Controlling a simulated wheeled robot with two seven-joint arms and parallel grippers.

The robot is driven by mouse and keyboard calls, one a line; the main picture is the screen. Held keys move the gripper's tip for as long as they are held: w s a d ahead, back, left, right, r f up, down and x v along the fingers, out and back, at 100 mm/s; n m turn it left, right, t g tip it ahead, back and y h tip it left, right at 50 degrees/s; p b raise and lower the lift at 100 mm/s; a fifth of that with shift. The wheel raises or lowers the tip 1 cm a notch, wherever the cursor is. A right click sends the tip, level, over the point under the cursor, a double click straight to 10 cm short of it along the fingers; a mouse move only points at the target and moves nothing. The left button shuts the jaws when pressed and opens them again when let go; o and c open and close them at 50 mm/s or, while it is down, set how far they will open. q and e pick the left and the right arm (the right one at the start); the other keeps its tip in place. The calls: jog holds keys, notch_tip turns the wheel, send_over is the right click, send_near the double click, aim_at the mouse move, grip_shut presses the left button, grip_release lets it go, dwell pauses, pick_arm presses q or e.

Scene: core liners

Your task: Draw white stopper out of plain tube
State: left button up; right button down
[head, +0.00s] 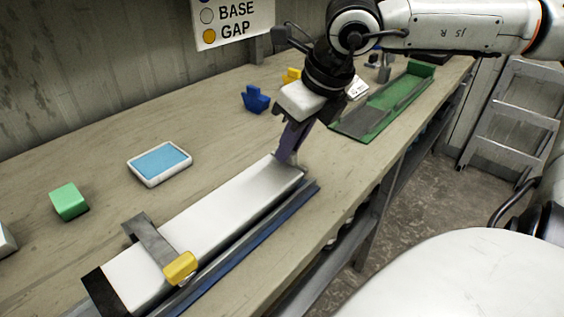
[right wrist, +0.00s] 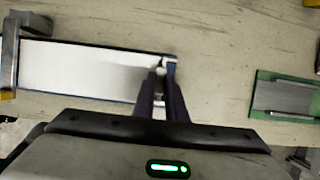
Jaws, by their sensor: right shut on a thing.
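The plain white tube (head: 215,215) lies in a blue cradle (head: 245,245) on the bench, with a black band at its near left end. It also shows in the right wrist view (right wrist: 85,70). A grey clamp bar with a yellow knob (head: 180,268) crosses it near that left end. My right gripper (head: 289,160) points down at the tube's far right end, its fingers shut on the white stopper there. In the right wrist view the fingertips (right wrist: 160,75) meet at that end and mostly hide the stopper; I cannot tell how far it sits in the tube. My left gripper is not in view.
A green tray (head: 418,84) with a grey insert lies farther right along the bench. A blue-screened tablet (head: 160,162), a green block (head: 69,201) and a blue piece (head: 255,99) lie behind the tube. A sign hangs on the wall. The bench's front edge runs close to the cradle.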

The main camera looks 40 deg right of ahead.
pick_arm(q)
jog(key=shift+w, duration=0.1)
pick_arm(e)
jog(key=shift+d, duration=0.35)
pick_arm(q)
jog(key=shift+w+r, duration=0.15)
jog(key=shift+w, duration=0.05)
pick_arm(e)
jog(key=shift+d, duration=0.25)
jog(key=shift+d, duration=0.3)
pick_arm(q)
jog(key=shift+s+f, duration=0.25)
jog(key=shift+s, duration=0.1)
pick_arm(e)
jog(key=shift+w+d, duration=0.1)
jog(key=shift+d, duration=0.45)
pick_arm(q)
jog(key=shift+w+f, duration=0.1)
pick_arm(e)
jog(key=shift+d, duration=0.45)
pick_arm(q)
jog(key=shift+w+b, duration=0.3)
pick_arm(e)
jog(key=shift+d, duration=0.35)
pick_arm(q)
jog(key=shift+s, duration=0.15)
pick_arm(e)
jog(key=shift+r, duration=0.1)
